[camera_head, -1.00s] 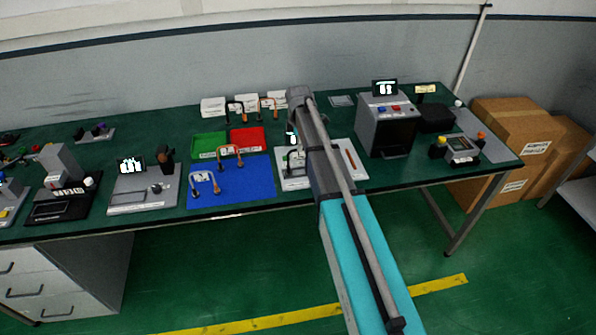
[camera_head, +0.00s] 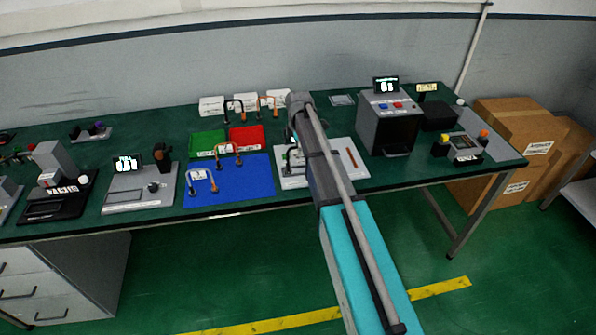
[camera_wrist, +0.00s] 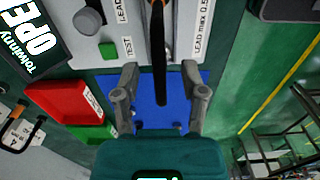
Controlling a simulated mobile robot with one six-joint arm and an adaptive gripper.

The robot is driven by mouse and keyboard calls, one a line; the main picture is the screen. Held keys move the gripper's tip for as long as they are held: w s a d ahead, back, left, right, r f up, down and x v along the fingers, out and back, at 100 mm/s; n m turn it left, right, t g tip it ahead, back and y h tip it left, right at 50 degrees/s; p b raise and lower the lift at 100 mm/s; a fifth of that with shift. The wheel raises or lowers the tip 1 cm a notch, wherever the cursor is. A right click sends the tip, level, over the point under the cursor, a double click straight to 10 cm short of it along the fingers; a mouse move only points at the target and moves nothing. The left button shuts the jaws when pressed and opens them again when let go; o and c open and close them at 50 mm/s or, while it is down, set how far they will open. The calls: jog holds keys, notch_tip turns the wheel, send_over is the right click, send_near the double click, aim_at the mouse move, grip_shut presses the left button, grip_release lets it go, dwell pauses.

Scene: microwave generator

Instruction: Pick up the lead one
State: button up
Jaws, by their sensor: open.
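My gripper (camera_wrist: 159,72) is open in the wrist view, its fingers on either side of a dark, narrow bar (camera_wrist: 159,45) with a brownish upper part. The bar looks like a lead seen edge-on; I cannot tell whether the fingers touch it. Behind it are a grey test fixture with "LEAD" labels (camera_wrist: 200,35) and the blue mat (camera_wrist: 150,118). My arm hides most of my gripper there.
Red tray (camera_head: 247,139) and green tray (camera_head: 207,141) lie behind the mat. More arched leads (camera_head: 235,101) stand by white boxes (camera_head: 211,105) at the back. A grey oven-like unit (camera_head: 388,125) stands right of my arm. Other devices stand left of the mat.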

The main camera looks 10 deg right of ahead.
jog(key=shift+f+b, duration=0.4)
jog(key=shift+f, duration=0.3)
grip_shut()
dwell(0.3)
